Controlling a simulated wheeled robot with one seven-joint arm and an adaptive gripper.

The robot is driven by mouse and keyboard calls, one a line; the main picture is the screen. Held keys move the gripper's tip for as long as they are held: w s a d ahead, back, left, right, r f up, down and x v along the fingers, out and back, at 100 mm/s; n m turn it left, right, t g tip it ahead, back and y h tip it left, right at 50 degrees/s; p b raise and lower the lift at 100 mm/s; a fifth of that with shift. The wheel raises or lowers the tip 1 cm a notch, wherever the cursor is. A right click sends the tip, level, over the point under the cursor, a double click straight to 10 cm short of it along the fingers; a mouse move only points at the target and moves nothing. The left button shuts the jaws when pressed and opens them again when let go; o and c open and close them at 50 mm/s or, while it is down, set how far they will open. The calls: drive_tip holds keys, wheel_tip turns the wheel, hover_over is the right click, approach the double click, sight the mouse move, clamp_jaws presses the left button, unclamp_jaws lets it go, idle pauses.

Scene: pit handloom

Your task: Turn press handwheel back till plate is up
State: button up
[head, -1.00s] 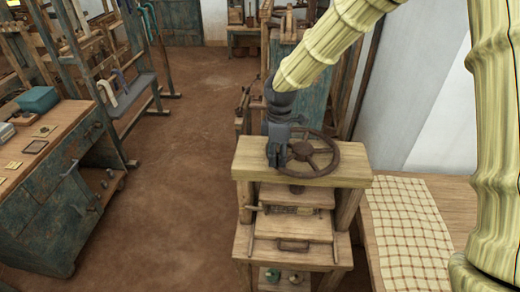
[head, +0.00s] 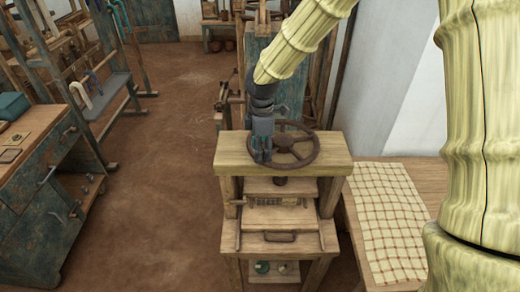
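The press handwheel (head: 312,150) is a dark brown spoked wheel lying flat above the wooden top beam (head: 334,172) of a small press. My gripper (head: 262,158) points down at the left side of the wheel. Its fingers cover the left part of the rim. I cannot tell whether they grip the rim or only stand beside it, or how far apart they are. A short dark screw (head: 281,181) shows below the beam. The wooden press plate (head: 275,188) hangs under it, partly shaded by the beam, above a lower board (head: 270,217).
A checked cloth (head: 390,215) lies on a wooden table right of the press. A worn blue-green cabinet (head: 30,215) stands at the left. Loom frames stand behind. The brown floor (head: 160,190) between cabinet and press is clear.

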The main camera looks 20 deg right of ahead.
drive_tip(key=shift+s+a, duration=0.1)
drive_tip(key=shift+s, duration=0.15)
drive_tip(key=shift+r, duration=0.1)
drive_tip(key=shift+w+r, duration=0.15)
drive_tip(key=shift+r, duration=0.1)
wheel_tip(320, 180, up, 12)
drive_tip(key=shift+s+f, duration=0.2)
idle(0.3)
